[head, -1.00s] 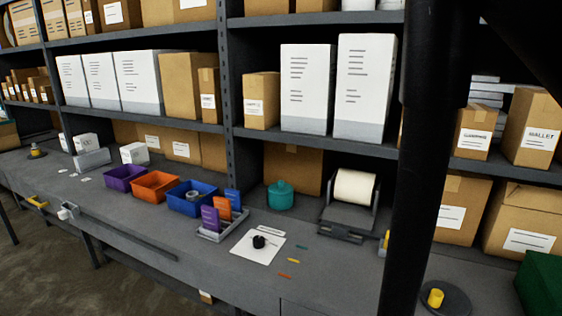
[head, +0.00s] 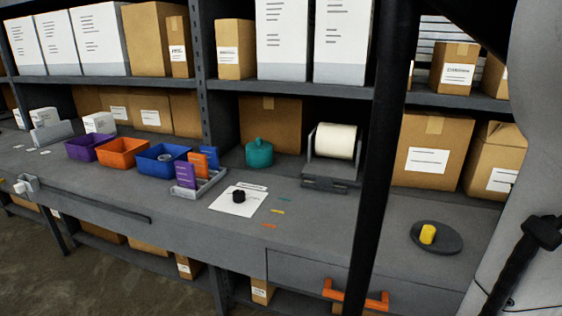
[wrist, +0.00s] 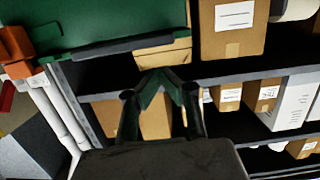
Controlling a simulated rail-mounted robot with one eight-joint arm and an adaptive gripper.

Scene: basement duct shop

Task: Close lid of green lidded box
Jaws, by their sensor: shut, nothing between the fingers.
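A large green surface (wrist: 105,22) with a dark strip along its edge fills the upper left of the wrist view. It looks like part of the green lidded box; from this part I cannot tell the lid's angle. The box does not show in the head view now. My gripper (wrist: 160,78) is in the middle of the wrist view, its two dark fingers meeting at the tips, shut and empty. The green surface lies above and left of the fingertips in that picture, apart from them as far as I can see.
An orange part (wrist: 16,48) sits beside the green surface. On the workbench (head: 330,215) are a yellow knob (head: 428,234) on a dark disc, a teal pot (head: 259,153), a paper-roll holder (head: 332,172) and a blue bin (head: 160,160). Shelves with cartons (head: 433,150) stand behind.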

